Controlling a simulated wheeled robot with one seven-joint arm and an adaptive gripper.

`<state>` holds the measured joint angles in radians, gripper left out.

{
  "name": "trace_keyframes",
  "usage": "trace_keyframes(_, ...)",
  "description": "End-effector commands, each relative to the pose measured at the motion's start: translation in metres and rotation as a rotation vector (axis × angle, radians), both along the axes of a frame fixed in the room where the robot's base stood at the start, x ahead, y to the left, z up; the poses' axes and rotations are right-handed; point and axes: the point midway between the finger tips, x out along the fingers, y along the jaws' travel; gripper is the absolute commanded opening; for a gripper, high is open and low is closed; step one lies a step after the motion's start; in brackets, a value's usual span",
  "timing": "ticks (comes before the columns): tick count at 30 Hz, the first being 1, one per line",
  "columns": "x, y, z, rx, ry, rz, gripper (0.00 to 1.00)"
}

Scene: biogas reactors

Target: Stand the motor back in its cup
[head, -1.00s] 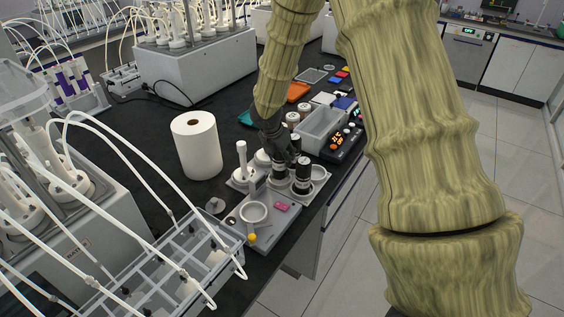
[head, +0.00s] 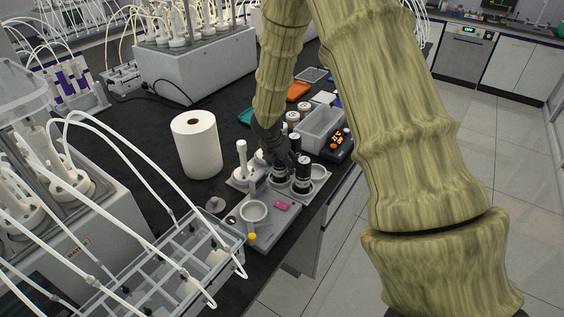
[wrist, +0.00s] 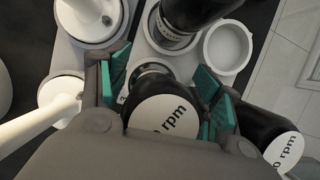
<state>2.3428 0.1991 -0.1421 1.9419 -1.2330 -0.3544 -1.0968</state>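Several black motors with white "rpm" caps stand on a grey base. My gripper (head: 277,155) is low over the left front motor (head: 278,173). In the wrist view its green-padded fingers (wrist: 162,88) stand apart on both sides of a motor (wrist: 160,112), which looks upright; its lower end is partly hidden. A second motor (wrist: 283,152) is at lower right, standing in the head view (head: 303,172). A third motor (wrist: 190,15) sits in a round holder at the top. An empty white cup (wrist: 229,47) is at upper right, also seen in the head view (head: 319,172).
White plungers (head: 241,160) stand left of the motors. A tray with a round bowl (head: 254,211) is in front, beside a tube rack (head: 180,265). A paper roll (head: 197,146) stands to the left. A grey bin (head: 322,130) is behind, near the bench's right edge.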

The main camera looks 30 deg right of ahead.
Motion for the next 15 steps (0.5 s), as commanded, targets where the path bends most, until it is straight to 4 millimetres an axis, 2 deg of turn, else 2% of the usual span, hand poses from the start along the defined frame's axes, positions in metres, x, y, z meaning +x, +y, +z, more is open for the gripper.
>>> trace_keyframes(8, 0.000, 0.001, 0.005, 0.001, -0.002, 0.001, 0.65)
trace_keyframes(15, -0.004, 0.010, 0.029, 0.000, -0.003, 0.001, 0.65)
